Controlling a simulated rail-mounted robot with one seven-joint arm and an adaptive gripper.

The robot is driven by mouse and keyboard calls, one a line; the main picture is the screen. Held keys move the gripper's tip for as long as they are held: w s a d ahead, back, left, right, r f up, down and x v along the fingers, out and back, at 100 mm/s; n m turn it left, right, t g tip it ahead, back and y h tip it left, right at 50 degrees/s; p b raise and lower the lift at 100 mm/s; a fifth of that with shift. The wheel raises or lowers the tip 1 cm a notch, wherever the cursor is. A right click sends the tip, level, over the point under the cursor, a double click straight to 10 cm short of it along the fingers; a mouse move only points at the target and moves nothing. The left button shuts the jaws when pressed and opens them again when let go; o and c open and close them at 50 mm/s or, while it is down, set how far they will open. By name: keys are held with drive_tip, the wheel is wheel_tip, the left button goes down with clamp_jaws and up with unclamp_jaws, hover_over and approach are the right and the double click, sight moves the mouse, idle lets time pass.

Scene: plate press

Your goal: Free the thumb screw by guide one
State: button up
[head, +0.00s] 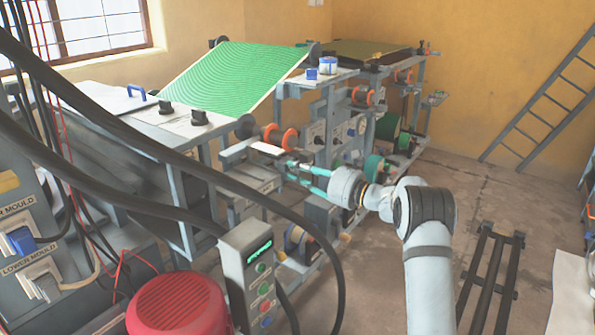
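My gripper (291,172) is at the near end of the plate press, in the middle of the head view. Its two teal fingers point left and look spread, with a gap between their tips. Nothing can be made out in the gap. Orange-red rings sit on a roller (280,138) just above and left of the fingertips. A small white piece (268,149) lies just beyond the upper finger. I cannot tell which part is guide one. The thumb screw is too small or hidden to make out, so contact with it cannot be told.
The press frame (328,110) with rollers and green sheet (235,76) stands behind the gripper. A grey control box (250,270), black cables and a red motor cover (178,305) fill the front left. A black rail rack (490,270) lies right, beside open floor.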

drive_tip(key=shift+a, duration=0.1)
clamp_jaws()
drive_tip(key=shift+a, duration=0.25)
drive_tip(key=shift+d, duration=0.2)
drive_tip(key=shift+f+n+b, duration=0.25)
drive_tip(key=shift+n+b, duration=0.45)
drive_tip(key=shift+b, duration=0.25)
drive_tip(key=n+b, duration=0.1)
drive_tip(key=b, duration=0.1)
drive_tip(key=n+b, duration=0.2)
drive_tip(key=shift+f, duration=0.25)
drive_tip(key=n+b, duration=0.3)
drive_tip(key=b, duration=0.1)
drive_tip(key=shift+n, duration=0.3)
drive_tip(key=n+b, duration=0.3)
drive_tip(key=shift+r, duration=0.1)
drive_tip(key=shift+b, duration=0.35)
